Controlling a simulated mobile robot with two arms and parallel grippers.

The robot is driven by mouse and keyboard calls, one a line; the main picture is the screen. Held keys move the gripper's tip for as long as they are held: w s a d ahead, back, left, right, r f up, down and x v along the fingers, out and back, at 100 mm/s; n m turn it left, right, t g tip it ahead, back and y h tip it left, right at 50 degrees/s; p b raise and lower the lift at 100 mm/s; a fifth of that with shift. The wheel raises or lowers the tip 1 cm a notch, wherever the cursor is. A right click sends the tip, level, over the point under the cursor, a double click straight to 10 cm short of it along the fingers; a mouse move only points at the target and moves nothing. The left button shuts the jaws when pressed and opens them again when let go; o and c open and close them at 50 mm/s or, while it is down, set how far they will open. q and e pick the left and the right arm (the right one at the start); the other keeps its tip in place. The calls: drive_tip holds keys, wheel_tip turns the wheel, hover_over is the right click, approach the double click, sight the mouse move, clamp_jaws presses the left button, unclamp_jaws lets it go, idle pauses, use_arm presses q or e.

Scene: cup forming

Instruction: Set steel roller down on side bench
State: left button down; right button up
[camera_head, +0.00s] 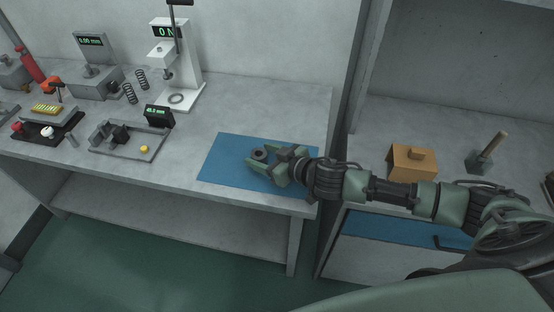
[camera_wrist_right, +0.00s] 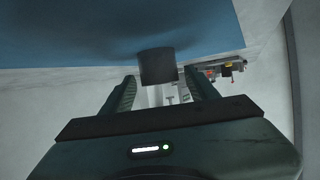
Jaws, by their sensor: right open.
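The steel roller (camera_head: 260,154) is a short dark cylinder with a hole in its top face. It stands on the blue mat (camera_head: 222,166) at the right end of the long grey bench (camera_head: 215,120). My right gripper (camera_head: 267,162) is low over the mat with its fingers open around or just short of the roller. In the right wrist view the roller (camera_wrist_right: 157,66) shows as a dark block between and beyond the open fingertips (camera_wrist_right: 160,88). I cannot tell whether a finger touches it. My left gripper is not in view.
A white press (camera_head: 178,70), springs (camera_head: 130,93) and a grey tray (camera_head: 130,140) stand left of the mat. The mat's left part is clear.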

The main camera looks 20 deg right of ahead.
drive_tip(key=v, duration=0.6)
drive_tip(key=shift+s+d+b, duration=0.1)
drive_tip(key=shift+s+b, duration=0.25)
drive_tip(key=shift+s+d+r, duration=0.2)
drive_tip(key=shift+s+r, duration=0.2)
